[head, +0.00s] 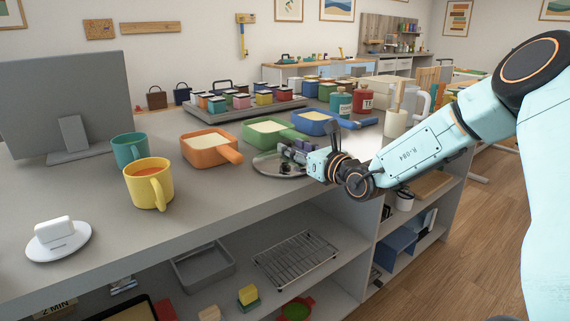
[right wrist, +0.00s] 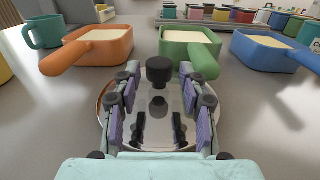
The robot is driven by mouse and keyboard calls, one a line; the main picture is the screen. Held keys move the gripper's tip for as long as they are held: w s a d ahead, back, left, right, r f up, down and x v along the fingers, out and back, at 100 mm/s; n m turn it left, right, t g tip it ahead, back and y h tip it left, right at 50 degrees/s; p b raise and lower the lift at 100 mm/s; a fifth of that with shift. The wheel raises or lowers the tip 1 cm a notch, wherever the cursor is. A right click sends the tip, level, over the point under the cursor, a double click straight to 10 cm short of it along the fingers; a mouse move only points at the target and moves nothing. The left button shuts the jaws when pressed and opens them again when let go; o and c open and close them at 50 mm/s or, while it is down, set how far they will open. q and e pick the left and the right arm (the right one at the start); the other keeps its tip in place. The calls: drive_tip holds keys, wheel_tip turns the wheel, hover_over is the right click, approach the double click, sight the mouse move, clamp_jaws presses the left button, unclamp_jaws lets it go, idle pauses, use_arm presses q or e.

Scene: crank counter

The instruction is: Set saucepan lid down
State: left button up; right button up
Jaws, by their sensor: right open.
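The saucepan lid (head: 264,167) is a round clear disc with a pale rim and a black knob. It lies flat on the grey counter (head: 90,185), in front of the green saucepan (head: 262,132). In the right wrist view the lid (right wrist: 160,104) is below my fingers and its knob (right wrist: 160,70) stands between the fingertips. My right gripper (head: 294,153) is open over the lid, one finger on each side of the knob, with gaps showing. It hides part of the lid in the head view. My left gripper is not in view.
An orange saucepan (head: 211,147) and a blue saucepan (head: 316,122) stand beside the green one. A yellow mug (head: 147,184) and a teal mug (head: 128,149) are to the left. Red and teal bottles (head: 363,100) stand behind. The counter's front left is mostly clear.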

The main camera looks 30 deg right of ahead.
sight(285, 141)
drive_tip(key=w, duration=0.1)
drive_tip(key=w+b, duration=0.1)
drive_tip(key=w, duration=0.2)
drive_tip(key=shift+a+f, duration=0.25)
drive_tip(key=shift+a, duration=0.05)
drive_tip(key=shift+s+d+r, duration=0.1)
drive_tip(key=shift+s+r, duration=0.05)
drive_tip(key=shift+r, duration=0.05)
drive_tip(key=shift+f, duration=0.1)
drive_tip(key=c, duration=0.4)
clamp_jaws()
